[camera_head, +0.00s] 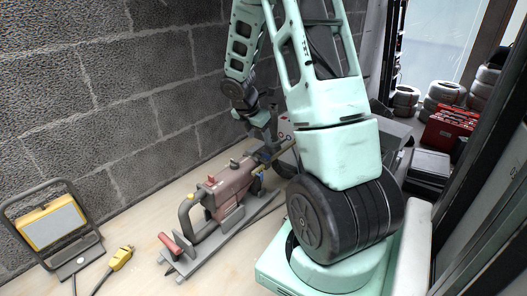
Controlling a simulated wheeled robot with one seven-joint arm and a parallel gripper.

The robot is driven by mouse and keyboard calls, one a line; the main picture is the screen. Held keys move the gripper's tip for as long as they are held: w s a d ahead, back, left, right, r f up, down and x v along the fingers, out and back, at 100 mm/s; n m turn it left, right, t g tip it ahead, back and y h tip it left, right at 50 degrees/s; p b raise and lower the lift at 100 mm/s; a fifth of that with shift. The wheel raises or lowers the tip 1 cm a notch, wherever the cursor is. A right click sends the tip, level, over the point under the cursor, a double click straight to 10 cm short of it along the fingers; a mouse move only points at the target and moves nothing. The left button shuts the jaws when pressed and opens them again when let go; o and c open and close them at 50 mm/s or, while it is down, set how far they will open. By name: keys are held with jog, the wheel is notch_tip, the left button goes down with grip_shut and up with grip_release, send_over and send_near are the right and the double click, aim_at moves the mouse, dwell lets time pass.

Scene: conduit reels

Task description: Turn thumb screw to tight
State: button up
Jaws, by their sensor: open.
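A reddish-brown machine (232,190) with a curved grey handle stands on a grey base plate on the pale floor beside the wall. My gripper (266,133) hangs down above the machine's right end, close to a grey box-like part (286,128). It is open. Its fingertips are small and dark here, and whether they touch anything is unclear.
A yellow work lamp (52,222) on a black stand and a yellow plug (121,257) with its cable lie at the left. A grey block wall (120,90) closes the back.

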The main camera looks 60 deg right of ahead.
aim_at(266, 154)
jog(key=x, duration=0.8)
jog(key=shift+d+f, duration=0.15)
jog(key=shift+f, duration=0.15)
jog(key=c, duration=1)
